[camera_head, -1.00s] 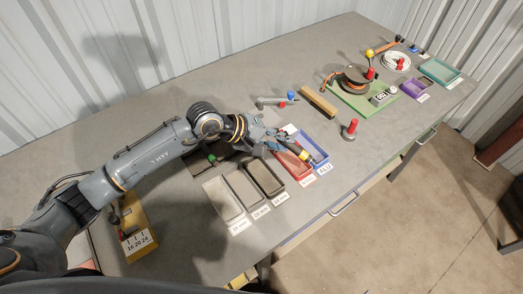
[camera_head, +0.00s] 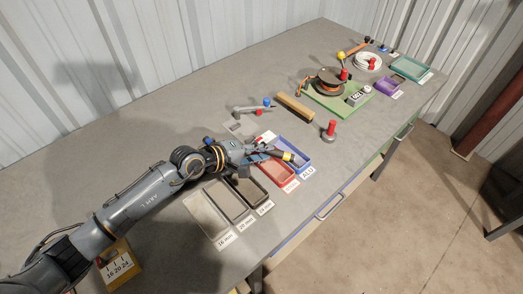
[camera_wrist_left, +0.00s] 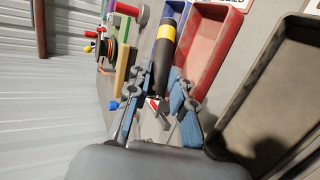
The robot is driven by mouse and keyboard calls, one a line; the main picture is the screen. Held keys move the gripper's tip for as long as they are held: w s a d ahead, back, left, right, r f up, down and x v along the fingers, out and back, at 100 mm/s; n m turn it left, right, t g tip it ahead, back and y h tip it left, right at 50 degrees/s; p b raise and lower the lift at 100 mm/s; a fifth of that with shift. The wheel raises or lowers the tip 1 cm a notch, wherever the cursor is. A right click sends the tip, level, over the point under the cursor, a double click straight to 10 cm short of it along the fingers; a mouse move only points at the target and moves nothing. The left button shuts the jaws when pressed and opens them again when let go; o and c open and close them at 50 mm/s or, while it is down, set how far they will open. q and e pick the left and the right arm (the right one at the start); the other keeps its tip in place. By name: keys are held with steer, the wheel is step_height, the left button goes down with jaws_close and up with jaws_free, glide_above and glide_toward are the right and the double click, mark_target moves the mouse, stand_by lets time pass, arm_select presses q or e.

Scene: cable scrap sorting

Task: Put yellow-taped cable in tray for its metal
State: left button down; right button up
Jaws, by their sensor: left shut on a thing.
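My left gripper (camera_wrist_left: 160,103) is shut on the black cable (camera_wrist_left: 162,65), which has a yellow tape band (camera_wrist_left: 167,29). In the head view the gripper (camera_head: 262,152) is beside the trays, and the cable's yellow-taped end (camera_head: 287,156) points right. That end is over the blue tray (camera_head: 308,163), close to the red tray (camera_head: 277,182). The blue tray's label (camera_head: 308,173) reads ALU; the red tray's label is too small to read. How high the cable is above the trays is hard to tell. My right gripper is not in view.
Dark trays (camera_head: 247,205) and a grey tray (camera_head: 205,214) with size labels stand left of the red tray. A red-topped weight (camera_head: 330,130), a wooden bar (camera_head: 295,108) and a green board with a cable reel (camera_head: 328,83) lie beyond. Purple (camera_head: 388,85) and teal trays (camera_head: 411,69) are farther right.

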arm_select(q)
steer(key=shift+s+a+f, duration=0.1)
steer(key=shift+s+f, duration=0.1)
steer(key=shift+f, duration=0.25)
steer(key=shift+s+p, duration=0.3)
steer(key=shift+s+a+r+p, duration=0.1)
steer(key=shift+s+a+p, duration=0.1)
steer(key=shift+s, duration=0.25)
steer(key=shift+s+a+r+p, duration=0.1)
steer(key=shift+s+a+p, duration=0.1)
steer(key=shift+s, duration=0.2)
steer(key=shift+f, duration=0.15)
stand_by(0.3)
